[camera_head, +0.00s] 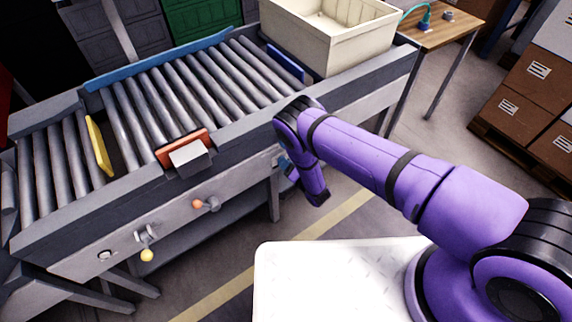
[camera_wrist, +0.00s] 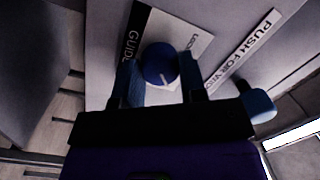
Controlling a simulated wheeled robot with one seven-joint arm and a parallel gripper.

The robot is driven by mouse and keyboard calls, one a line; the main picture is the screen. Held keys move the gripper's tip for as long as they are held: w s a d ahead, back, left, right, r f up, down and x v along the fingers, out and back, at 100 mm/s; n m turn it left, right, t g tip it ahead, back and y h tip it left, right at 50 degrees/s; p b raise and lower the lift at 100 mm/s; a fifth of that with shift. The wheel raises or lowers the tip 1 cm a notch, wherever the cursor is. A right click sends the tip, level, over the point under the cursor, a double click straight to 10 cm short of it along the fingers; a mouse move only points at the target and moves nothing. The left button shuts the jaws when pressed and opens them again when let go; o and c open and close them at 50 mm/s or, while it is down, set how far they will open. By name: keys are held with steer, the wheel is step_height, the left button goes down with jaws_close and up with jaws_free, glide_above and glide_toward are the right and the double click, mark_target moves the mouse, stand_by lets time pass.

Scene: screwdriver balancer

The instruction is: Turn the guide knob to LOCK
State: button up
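The guide knob (camera_wrist: 160,65) is a round blue knob with a white pointer line on a pale label plate (camera_wrist: 185,22) in the wrist view. Its line points down and slightly right in that picture. The plate reads "GUIDE" on the left and has smaller, partly readable lettering at the right. My gripper (camera_wrist: 160,82) is open, its two blue fingers on either side of the knob. I cannot tell whether either finger touches it. In the head view my gripper (camera_head: 283,163) is at the conveyor's front panel, and my arm hides the knob.
A "PUSH FOR" strip (camera_wrist: 240,48) lies right of the plate; a blue rounded part (camera_wrist: 259,104) is close to my gripper's right side. An orange knob (camera_head: 198,204) and a yellow-ended lever (camera_head: 147,254) are farther left.

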steer(key=shift+c, duration=1)
steer(key=n+h, duration=0.1)
steer(key=n, duration=0.7)
steer(key=n+h, duration=0.1)
steer(key=n, duration=0.7)
steer(key=shift+r+n, duration=0.15)
steer(key=shift+n, duration=0.15)
